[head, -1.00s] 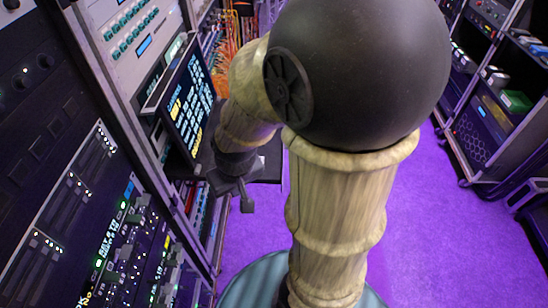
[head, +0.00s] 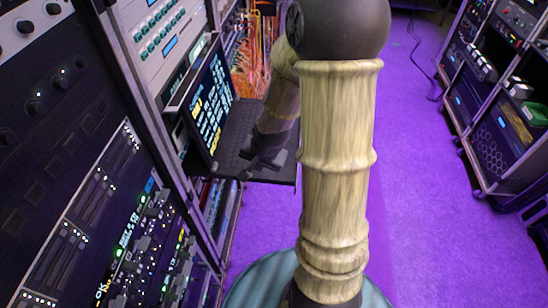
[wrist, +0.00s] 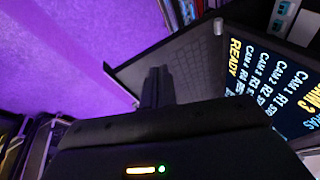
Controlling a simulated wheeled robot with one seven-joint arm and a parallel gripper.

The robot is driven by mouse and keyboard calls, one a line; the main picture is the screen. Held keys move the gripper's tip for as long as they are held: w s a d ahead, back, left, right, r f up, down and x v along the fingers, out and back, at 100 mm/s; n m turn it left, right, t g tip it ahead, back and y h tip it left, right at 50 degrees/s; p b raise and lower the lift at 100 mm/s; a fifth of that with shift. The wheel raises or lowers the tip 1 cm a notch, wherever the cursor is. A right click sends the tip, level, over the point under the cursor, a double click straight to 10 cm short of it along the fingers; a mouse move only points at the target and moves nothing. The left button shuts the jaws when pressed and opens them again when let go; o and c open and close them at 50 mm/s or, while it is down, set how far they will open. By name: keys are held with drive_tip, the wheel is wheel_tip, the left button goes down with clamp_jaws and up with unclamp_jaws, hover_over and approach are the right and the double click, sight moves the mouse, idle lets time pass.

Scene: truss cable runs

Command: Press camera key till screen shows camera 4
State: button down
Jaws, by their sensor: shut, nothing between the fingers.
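The screen (head: 209,105) stands tilted at the rack on the left, with white and yellow text. In the wrist view the screen (wrist: 270,80) is cut off at the right edge; it shows "READY", a list of CAM lines and large yellow text that seems to read "CAM 3". A dark keyboard on a pull-out tray (head: 237,128) lies before the screen; its keys (wrist: 185,62) show as a faint grid, and I cannot tell which is the camera key. My gripper (head: 247,172) is shut and empty near the tray's front. Its fingertips (wrist: 155,75) overlap the keyboard's near side; contact cannot be told.
Equipment racks (head: 75,190) with knobs and lit buttons line the left. Orange cables (head: 260,55) hang behind the tray. Another rack (head: 500,110) stands at the right. The purple floor (head: 425,210) between is open, with a thin black cable farther back.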

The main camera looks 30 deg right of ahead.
drive_tip(key=w+d+f+m+t+y+p, duration=0.1)
drive_tip(key=w+d+f+m+t+p, duration=0.1)
drive_tip(key=w+d+m+t, duration=0.3)
drive_tip(key=w+d+m+p, duration=0.1)
drive_tip(key=w+d+m, duration=0.3)
drive_tip(key=m, duration=0.7)
drive_tip(key=shift+d, duration=0.65)
drive_tip(key=shift+f, duration=0.1)
wheel_tip(320, 180, down, 8)
drive_tip(key=b, duration=0.7)
drive_tip(key=shift+w+f, duration=0.1)
drive_tip(key=shift+f, duration=0.2)
drive_tip(key=shift+s+d, duration=0.1)
drive_tip(key=shift+s, duration=0.15)
drive_tip(key=shift+w, duration=0.1)
